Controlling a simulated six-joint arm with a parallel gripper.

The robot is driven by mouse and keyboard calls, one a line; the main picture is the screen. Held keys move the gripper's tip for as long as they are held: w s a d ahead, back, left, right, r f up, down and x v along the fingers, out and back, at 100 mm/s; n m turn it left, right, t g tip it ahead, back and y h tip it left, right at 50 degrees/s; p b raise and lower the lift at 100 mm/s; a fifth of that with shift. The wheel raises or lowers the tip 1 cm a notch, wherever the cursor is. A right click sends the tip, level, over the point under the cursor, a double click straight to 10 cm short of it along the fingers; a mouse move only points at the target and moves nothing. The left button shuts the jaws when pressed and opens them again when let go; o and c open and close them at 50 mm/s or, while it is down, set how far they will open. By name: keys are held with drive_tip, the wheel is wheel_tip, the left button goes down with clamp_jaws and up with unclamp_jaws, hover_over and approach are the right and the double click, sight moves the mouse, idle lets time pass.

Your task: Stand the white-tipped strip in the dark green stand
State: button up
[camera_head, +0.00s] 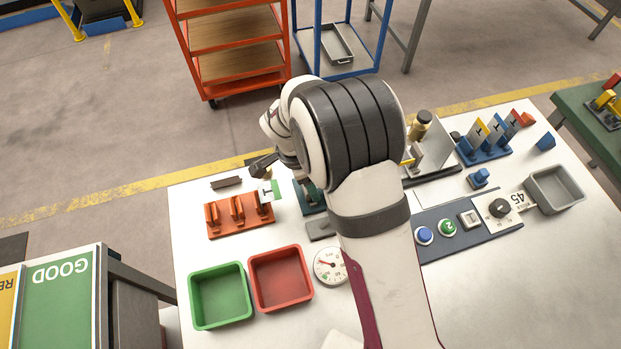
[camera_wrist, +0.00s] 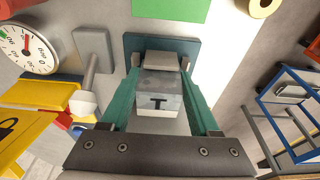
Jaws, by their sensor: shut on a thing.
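My gripper (camera_wrist: 162,66) is shut on the white-tipped strip (camera_wrist: 158,101), with the strip between its two teal fingers in the wrist view. The strip's pale end, marked with a dark T, faces the camera. The dark green stand (camera_wrist: 131,46) lies directly behind the fingertips, partly covered by them. I cannot tell whether the strip's lower end is in the stand or above it. In the head view part of the stand (camera_head: 312,203) shows left of my arm, which hides the fingertips and the held strip.
A grey pad (camera_head: 320,231), a gauge (camera_head: 329,266), a red bin (camera_head: 281,304) and a green bin (camera_head: 221,322) lie nearer. A blue rack (camera_head: 484,152) holds several strips.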

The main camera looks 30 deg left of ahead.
drive_tip(key=shift+f, duration=0.1)
drive_tip(key=o, duration=1)
drive_tip(key=shift+c, duration=0.2)
drive_tip(key=shift+o, duration=0.2)
drive_tip(key=shift+r, duration=4.55)
